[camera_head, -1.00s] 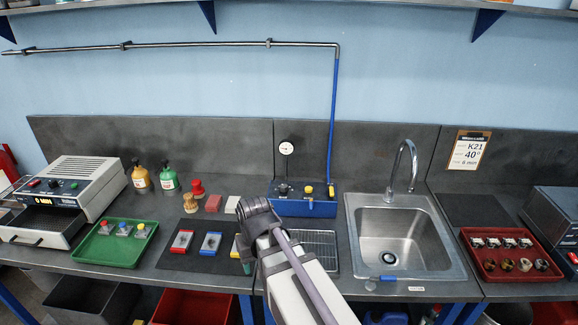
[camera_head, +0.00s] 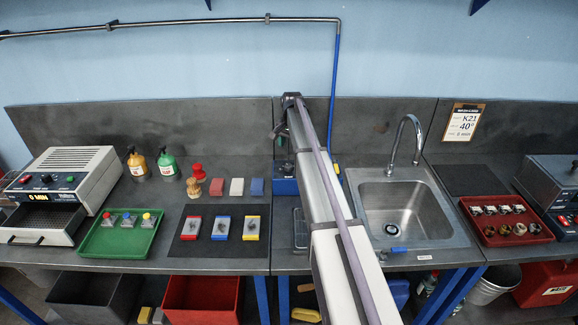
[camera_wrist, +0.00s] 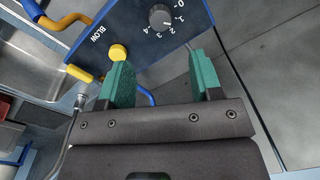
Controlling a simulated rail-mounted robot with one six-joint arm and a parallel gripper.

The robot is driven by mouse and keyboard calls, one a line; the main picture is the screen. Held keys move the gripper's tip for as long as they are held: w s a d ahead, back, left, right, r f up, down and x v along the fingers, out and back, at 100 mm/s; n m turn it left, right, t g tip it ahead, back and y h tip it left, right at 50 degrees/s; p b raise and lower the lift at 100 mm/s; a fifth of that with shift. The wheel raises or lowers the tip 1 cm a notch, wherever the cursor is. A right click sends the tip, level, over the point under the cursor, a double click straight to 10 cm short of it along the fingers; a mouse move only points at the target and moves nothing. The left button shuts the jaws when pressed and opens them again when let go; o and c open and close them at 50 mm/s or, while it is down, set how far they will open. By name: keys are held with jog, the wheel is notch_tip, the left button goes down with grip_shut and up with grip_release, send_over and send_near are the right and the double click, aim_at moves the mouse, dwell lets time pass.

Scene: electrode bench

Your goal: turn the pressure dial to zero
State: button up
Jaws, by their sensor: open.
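In the head view the blue box (camera_head: 284,187) is partly covered by my arm, and the dial is hidden. My gripper (camera_wrist: 163,72) is open, with two green fingers apart and nothing between them. The dial lies beyond the fingertips, apart from them.
On the box are a yellow button (camera_wrist: 118,52) beside the word BLOW and a yellow-ended part (camera_wrist: 78,73). A sink (camera_head: 407,215) with a tap is right of my arm. Coloured blocks and a green tray (camera_head: 120,234) are to the left.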

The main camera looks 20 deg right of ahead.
aim_at(289, 165)
jog(key=f+b, duration=0.4)
jog(key=f, duration=0.1)
jog(key=f+b, duration=0.5)
jog(key=shift+w+a+f, duration=0.15)
jog(key=shift+w, duration=0.05)
jog(key=shift+r, duration=0.2)
jog(key=c, duration=0.9)
jog(key=shift+n, duration=0.4)
jog(key=n, duration=0.3)
jog(key=shift+n, duration=2.2)
